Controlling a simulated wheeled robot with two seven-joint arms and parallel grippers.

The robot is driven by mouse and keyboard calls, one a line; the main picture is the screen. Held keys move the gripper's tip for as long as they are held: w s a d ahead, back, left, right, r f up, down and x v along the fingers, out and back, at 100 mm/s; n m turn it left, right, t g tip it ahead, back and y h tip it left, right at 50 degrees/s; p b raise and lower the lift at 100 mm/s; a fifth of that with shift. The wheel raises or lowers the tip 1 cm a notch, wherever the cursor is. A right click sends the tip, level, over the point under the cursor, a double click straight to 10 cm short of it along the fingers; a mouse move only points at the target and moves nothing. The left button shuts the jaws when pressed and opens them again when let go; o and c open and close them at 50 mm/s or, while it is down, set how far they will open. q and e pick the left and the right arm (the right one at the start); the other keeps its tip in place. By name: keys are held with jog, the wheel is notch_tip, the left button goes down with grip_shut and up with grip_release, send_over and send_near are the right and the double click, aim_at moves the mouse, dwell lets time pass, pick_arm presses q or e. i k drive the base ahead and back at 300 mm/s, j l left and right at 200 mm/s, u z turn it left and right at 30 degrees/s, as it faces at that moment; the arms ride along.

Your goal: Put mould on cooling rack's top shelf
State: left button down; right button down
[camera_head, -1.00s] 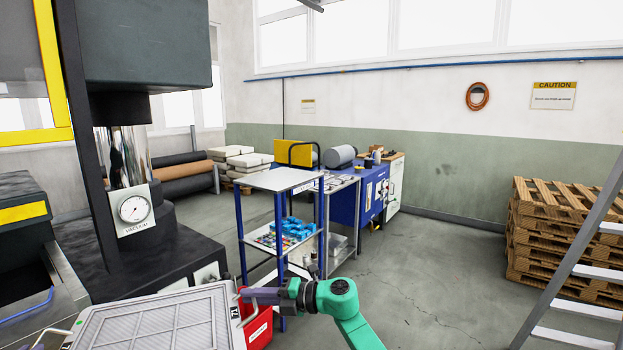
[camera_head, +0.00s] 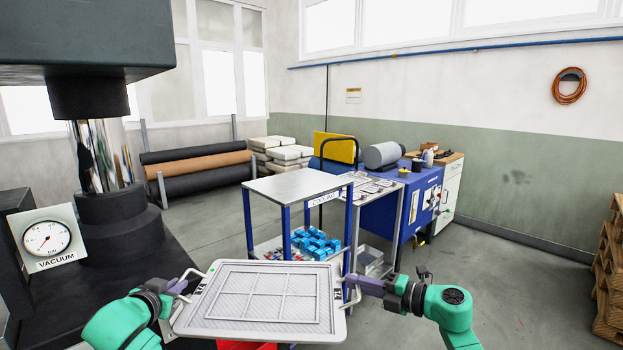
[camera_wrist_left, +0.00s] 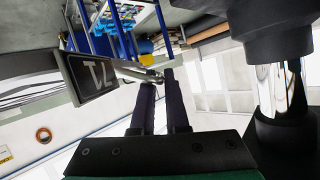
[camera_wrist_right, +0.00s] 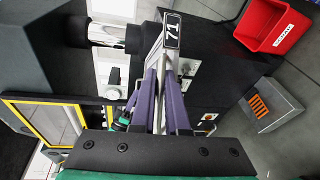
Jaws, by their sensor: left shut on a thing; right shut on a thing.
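The mould (camera_head: 260,301) is a pale grey flat tray with a ribbed, panelled face and a wire handle at each end. My left gripper (camera_head: 184,285) is shut on its left handle, and my right gripper (camera_head: 355,286) is shut on its right handle. The mould is held roughly level in front of me. A tag with 71 shows in the left wrist view (camera_wrist_left: 93,75) and in the right wrist view (camera_wrist_right: 172,31). The cooling rack (camera_head: 299,185) stands just beyond the mould, with blue posts and a bare grey top shelf. Its lower part is partly hidden by the mould.
Blue pieces (camera_head: 315,243) lie on the rack's lower shelf. A metal trolley (camera_head: 370,187) stands right behind the rack. The black press (camera_head: 110,215) with a vacuum gauge (camera_head: 47,239) is close on the left. A red bin (camera_wrist_right: 272,25) is below.

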aim_at(299, 182)
jog(key=i+l, duration=1.35)
jog(key=i, duration=1)
jog(key=i+j, duration=0.4)
jog(key=j, duration=0.25)
jog(key=i+j, duration=0.15)
jog(key=j, duration=0.15)
